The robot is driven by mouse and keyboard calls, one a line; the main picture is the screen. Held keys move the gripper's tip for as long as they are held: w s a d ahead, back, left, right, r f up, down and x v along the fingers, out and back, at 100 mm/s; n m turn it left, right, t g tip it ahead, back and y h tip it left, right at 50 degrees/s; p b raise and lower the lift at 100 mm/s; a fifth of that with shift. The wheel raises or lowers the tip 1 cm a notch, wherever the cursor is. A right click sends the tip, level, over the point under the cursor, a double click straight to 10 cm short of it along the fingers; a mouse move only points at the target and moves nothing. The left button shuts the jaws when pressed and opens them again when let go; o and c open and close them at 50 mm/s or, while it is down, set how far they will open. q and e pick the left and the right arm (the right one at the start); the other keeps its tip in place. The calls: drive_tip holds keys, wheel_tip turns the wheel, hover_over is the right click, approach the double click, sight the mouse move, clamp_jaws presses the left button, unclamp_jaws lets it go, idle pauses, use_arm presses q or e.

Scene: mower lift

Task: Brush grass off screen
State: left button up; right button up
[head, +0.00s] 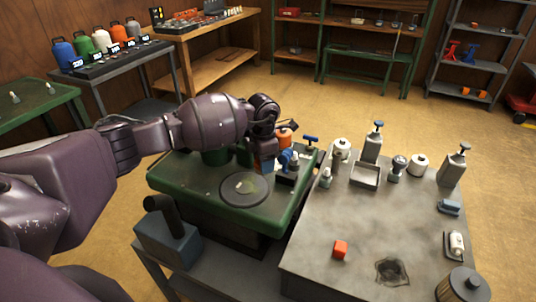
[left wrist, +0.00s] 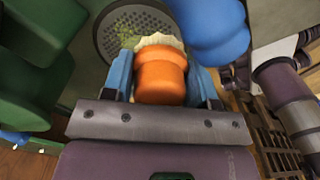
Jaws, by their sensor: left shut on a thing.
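The round screen (head: 245,189) lies on the green bench top (head: 175,184), with green grass clippings on it. In the left wrist view the perforated screen (left wrist: 110,32) shows clippings (left wrist: 130,22) across its middle. My left gripper (head: 268,160) is just behind the screen. In the left wrist view its blue fingers (left wrist: 158,82) are shut on a brush (left wrist: 160,72) with a round orange handle and pale cream bristles. The bristles overlap the lower right of the screen in that view; I cannot tell whether they touch it. My right gripper is not in view.
A blue item (left wrist: 210,30) stands close beside the brush. A grey table (head: 320,225) at right holds bottles, a small tray (head: 365,175) and an orange-red block (head: 340,249). A dark blue box with a black post (head: 168,236) stands in front. Open floor lies behind.

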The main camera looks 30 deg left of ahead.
use_arm(q)
drive_tip(key=shift+s+f, duration=0.25)
drive_tip(key=shift+f, duration=0.05)
drive_tip(key=shift+f+b, duration=0.35)
wheel_tip(320, 180, down, 2)
drive_tip(key=shift+f+b, duration=0.25)
drive_tip(key=shift+b, duration=0.35)
drive_tip(key=shift+f+b, duration=0.35)
drive_tip(key=shift+f, duration=0.35)
drive_tip(key=shift+w+f, duration=0.1)
drive_tip(key=shift+f, duration=0.25)
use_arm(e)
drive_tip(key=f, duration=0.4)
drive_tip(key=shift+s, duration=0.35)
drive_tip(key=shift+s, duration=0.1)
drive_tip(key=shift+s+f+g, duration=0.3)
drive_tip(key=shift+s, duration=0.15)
use_arm(q)
drive_tip(key=shift+f, duration=0.2)
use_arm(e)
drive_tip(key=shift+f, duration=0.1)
